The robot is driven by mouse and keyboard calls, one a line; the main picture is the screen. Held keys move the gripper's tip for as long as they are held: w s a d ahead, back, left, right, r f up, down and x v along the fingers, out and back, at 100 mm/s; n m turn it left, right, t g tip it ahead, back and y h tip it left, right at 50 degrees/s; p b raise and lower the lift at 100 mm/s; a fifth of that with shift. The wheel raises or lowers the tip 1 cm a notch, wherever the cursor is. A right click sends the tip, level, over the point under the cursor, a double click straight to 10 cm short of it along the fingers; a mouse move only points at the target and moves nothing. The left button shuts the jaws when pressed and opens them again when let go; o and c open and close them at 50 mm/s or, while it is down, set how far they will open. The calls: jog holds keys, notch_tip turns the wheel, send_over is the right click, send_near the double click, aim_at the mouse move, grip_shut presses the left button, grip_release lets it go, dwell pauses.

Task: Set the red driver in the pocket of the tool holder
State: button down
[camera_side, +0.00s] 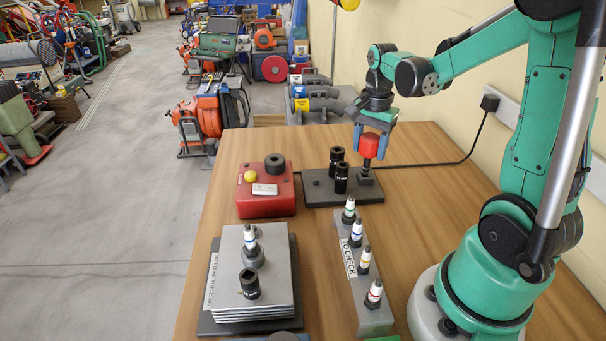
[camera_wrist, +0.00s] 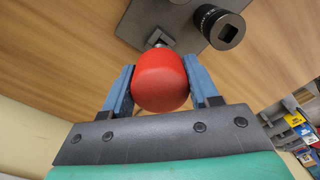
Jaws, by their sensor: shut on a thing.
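The red driver (camera_side: 369,145) is held upright between the blue fingers of my gripper (camera_side: 370,151). Its red handle (camera_wrist: 160,82) also fills the middle of the wrist view, with a finger against each side. The tool holder (camera_side: 316,189) is a dark plate on the table, and it also shows in the wrist view (camera_wrist: 150,14). Its pocket block (camera_side: 366,178) is at the right end, right below the driver. In the wrist view a short bit of metal shaft shows between handle and block. I cannot tell whether the tip is inside the pocket.
Two black sockets (camera_side: 341,179) stand on the holder, left of the driver. A red box (camera_side: 266,205) sits further left. A grey rail (camera_side: 378,312) with several white-capped pieces and a stack of plates (camera_side: 272,300) are nearer the front. A black cable (camera_side: 440,163) runs behind.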

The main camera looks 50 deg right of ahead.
jog(key=shift+f, duration=0.3)
dwell(0.4)
jog(key=shift+f, duration=0.55)
jog(key=shift+c, duration=0.7)
grip_release()
jog(key=shift+r, duration=0.1)
jog(key=shift+r, duration=3.45)
